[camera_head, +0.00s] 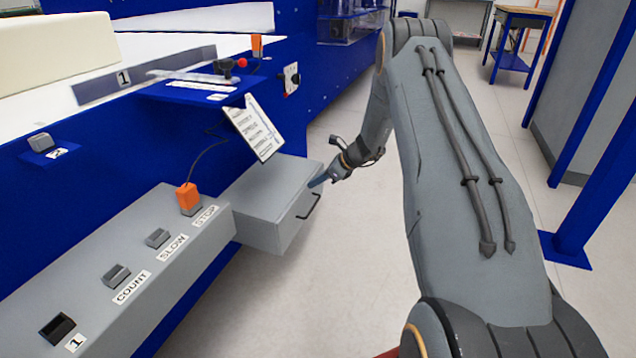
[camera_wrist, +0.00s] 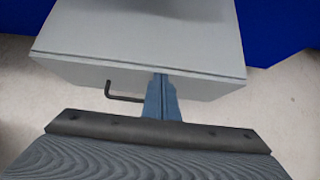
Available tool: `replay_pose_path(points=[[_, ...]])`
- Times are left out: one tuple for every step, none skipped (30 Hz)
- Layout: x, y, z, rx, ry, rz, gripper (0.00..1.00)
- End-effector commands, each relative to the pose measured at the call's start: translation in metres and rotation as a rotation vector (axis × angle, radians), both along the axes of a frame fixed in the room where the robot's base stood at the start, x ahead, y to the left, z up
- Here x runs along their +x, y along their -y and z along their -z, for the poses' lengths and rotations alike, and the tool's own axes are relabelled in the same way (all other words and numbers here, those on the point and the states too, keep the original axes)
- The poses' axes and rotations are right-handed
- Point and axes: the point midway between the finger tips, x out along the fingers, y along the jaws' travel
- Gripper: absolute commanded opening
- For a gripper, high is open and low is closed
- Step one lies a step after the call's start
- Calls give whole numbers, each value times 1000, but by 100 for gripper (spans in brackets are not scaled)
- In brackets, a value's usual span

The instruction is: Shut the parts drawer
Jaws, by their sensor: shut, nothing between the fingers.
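The parts drawer is a grey box (camera_head: 272,190) with a dark bar handle (camera_head: 311,206) on its front. It sticks out from the blue machine, to the right of the grey control panel. My gripper (camera_head: 312,184) is shut and empty, with its blue fingertips at the upper part of the drawer front. In the wrist view the shut fingers (camera_wrist: 162,78) reach the front face of the drawer (camera_wrist: 140,52), to the right of the handle (camera_wrist: 122,95). They look very close to the face or touching it; I cannot tell which. The fingers hide part of the front.
The control panel (camera_head: 150,265) with switches and an orange-topped button (camera_head: 188,198) stands left of the drawer. A tilted printed sheet (camera_head: 253,129) hangs just above it. Blue posts (camera_head: 590,150) stand at the right. The floor (camera_head: 330,270) before the drawer is clear.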

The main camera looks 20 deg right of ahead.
Motion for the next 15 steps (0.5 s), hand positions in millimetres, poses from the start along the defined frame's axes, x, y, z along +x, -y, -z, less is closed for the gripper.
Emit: replay_pose_path(points=[[2,-8,-1,6,2,-8,0],[2,-8,-1,6,2,-8,0],[1,-7,-1,6,2,-10,0],[0,-6,-1,6,1,-10,0],[-1,-4,-1,6,1,-10,0],[-4,-1,-1,5,0,-9,0],[-6,2,-1,5,1,-8,0],[-8,6,-1,4,1,-8,0],[-12,13,-2,3,1,-6,0],[-15,17,-2,2,0,-6,0],[-18,21,-2,2,0,-6,0],[-21,25,-7,2,2,-7,0],[-25,28,-14,2,3,-8,0],[-28,31,-19,1,2,-9,0],[-33,37,-26,0,2,-8,0]])
